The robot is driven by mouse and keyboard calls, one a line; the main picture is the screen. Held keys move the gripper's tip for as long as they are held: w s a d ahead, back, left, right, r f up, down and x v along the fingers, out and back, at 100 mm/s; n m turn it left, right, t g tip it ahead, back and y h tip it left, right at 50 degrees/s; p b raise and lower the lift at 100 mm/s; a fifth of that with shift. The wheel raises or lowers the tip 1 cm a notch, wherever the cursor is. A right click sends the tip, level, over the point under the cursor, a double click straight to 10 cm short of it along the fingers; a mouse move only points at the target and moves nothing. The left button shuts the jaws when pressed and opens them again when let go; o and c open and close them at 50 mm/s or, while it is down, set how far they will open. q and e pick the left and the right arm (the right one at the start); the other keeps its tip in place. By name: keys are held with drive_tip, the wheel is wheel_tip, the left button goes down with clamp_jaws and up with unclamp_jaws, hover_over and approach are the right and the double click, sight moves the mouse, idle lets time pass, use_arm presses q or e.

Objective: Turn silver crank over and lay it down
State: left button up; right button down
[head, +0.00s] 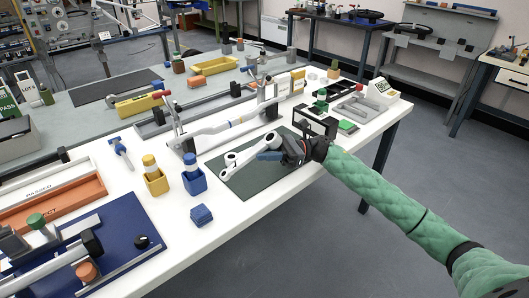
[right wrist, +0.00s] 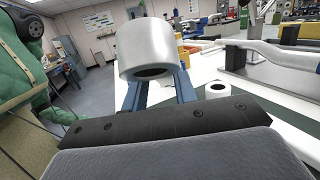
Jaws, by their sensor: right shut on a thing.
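The silver crank (head: 250,152) is over the dark green mat (head: 262,183), with round ends at its left and a larger end at its upper right. My right gripper (head: 268,156) reaches in from the right, with its blue fingers beside the crank's right part. In the right wrist view, the blue fingers are shut on a silver cylindrical end (right wrist: 158,48) of the crank, its open bore showing below. Another ring-shaped end (right wrist: 217,90) shows lower right. Whether the crank touches the mat is unclear. My left gripper is not in view.
Behind the mat is a clamp fixture with a long silver bar (head: 222,127). Left of the mat stand a blue holder (head: 194,182) and a yellow holder (head: 156,182); a blue block (head: 201,215) lies in front. A black stand (head: 314,122) is near the gripper. The mat's front part is clear.

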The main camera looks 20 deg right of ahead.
idle(0.3)
drive_tip(key=shift+s+a+f+b, duration=0.1)
drive_tip(key=shift+f+b, duration=1.05)
drive_tip(key=shift+b, duration=0.05)
idle(0.7)
drive_tip(key=c, duration=1)
unclamp_jaws()
drive_tip(key=shift+f, duration=0.1)
